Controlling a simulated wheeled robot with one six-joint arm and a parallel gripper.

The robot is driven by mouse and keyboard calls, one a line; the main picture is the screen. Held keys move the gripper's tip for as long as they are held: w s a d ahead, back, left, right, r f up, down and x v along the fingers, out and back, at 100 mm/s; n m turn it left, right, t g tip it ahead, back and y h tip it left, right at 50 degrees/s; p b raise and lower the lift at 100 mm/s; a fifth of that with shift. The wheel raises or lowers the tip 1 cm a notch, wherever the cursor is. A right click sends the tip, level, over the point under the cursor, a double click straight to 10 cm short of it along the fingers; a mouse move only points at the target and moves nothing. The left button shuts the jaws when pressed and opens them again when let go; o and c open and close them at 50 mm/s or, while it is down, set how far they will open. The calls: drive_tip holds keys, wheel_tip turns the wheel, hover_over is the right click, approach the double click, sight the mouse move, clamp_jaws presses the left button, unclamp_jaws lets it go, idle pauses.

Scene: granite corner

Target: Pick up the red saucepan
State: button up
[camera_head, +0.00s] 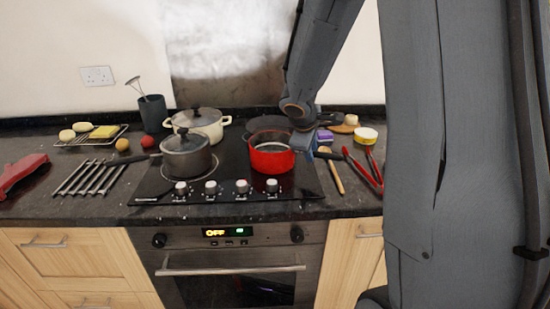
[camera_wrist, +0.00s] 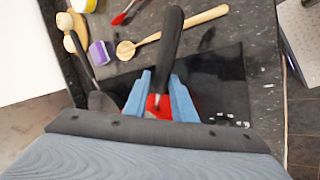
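The red saucepan (camera_head: 272,156) sits upright on the right front of the black hob, and its dark handle (camera_head: 327,155) points right. My gripper (camera_head: 308,142) is at the saucepan's right side, by the handle. In the wrist view my gripper's two blue fingers (camera_wrist: 160,88) stand apart on either side of the black handle (camera_wrist: 170,45). A little of the red pan (camera_wrist: 152,103) shows between them. The fingers look open, with no clear grip on the handle. Most of the pan is hidden behind my gripper there.
A dark lidded pot (camera_head: 186,158) and a cream pot (camera_head: 201,125) stand left on the hob. A dark pan (camera_head: 268,124) is behind the saucepan. A wooden spoon (camera_head: 332,175), red tongs (camera_head: 368,172) and a purple item (camera_head: 325,136) lie to the right.

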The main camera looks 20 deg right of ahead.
sight(294, 156)
drive_tip(key=shift+x, duration=3.1)
drive_tip(key=shift+s+a, duration=0.1)
drive_tip(key=shift+s, duration=0.05)
drive_tip(key=shift+c, duration=0.4)
clamp_jaws()
